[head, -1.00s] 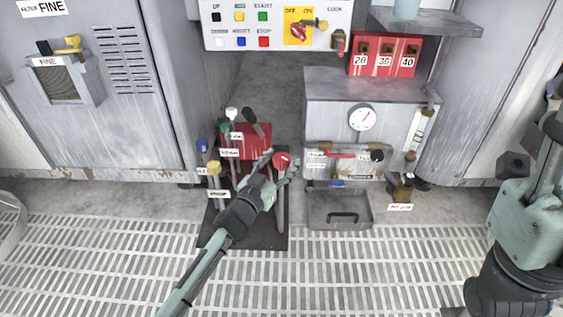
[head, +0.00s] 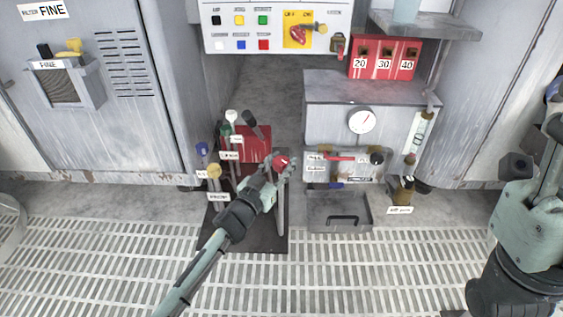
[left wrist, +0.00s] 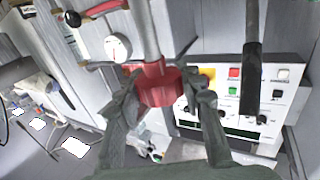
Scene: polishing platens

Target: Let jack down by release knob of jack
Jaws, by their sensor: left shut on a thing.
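The round red knob (head: 281,161) sits on top of a grey upright post (head: 282,212), at the front right of the red jack body (head: 258,146). My left gripper (head: 284,171) is shut on the red knob, with a finger on either side of it. In the left wrist view the red knob (left wrist: 157,88) is between the two dark fingers of my left gripper (left wrist: 165,100). In the head view the gripper hides part of the knob and the post's top. My right arm shows at the right edge, but its gripper does not.
Blue (head: 202,148), yellow (head: 214,171), white (head: 231,116) and green-topped levers stand close left of my gripper. A grey cabinet with a gauge (head: 361,121) and an open tray (head: 340,225) are to the right. Slatted floor (head: 380,270) is clear in front.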

